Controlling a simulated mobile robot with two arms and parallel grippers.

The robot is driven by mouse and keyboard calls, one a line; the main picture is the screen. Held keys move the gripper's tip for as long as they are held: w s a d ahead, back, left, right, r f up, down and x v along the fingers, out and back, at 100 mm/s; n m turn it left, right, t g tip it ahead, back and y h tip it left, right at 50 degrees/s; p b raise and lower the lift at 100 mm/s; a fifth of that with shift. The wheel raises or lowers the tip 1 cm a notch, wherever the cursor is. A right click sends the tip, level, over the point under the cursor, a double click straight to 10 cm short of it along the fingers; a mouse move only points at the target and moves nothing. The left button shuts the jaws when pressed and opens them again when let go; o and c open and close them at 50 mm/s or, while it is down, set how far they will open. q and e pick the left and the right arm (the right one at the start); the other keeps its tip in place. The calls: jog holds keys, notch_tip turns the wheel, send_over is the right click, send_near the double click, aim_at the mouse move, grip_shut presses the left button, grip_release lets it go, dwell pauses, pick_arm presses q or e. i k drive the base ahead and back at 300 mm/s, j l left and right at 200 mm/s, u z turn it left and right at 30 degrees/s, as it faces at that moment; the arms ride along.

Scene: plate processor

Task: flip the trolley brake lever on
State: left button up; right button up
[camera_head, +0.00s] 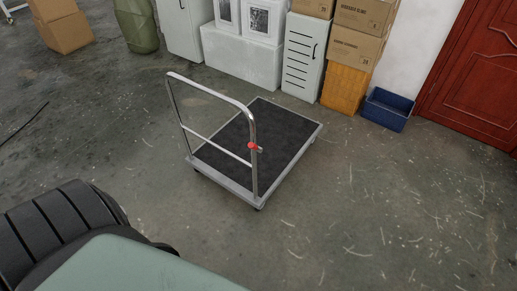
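A platform trolley (310,139) with a dark deck and a light metal rim stands on the floor in the middle of the view. Its upright chrome handle frame (213,91) is on the near left side. A small lever with a red part (252,146) sits on the handle's right post, partway down; whether it is on or off cannot be told. The deck is empty. Neither of my grippers is in view, and nothing touches the trolley.
Cardboard boxes (356,46), white cabinets (303,55), an orange crate (344,88) and a blue bin (387,110) line the back. A red door (477,75) is at the right. Floor around the trolley's front and right is clear. A cable lies at the left.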

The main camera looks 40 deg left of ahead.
aim_at(252, 145)
jog(key=u, duration=0.45)
jog(key=i+u, duration=0.1)
jog(key=u, duration=0.75)
jog(key=i+l+u, duration=0.1)
jog(key=u, duration=0.35)
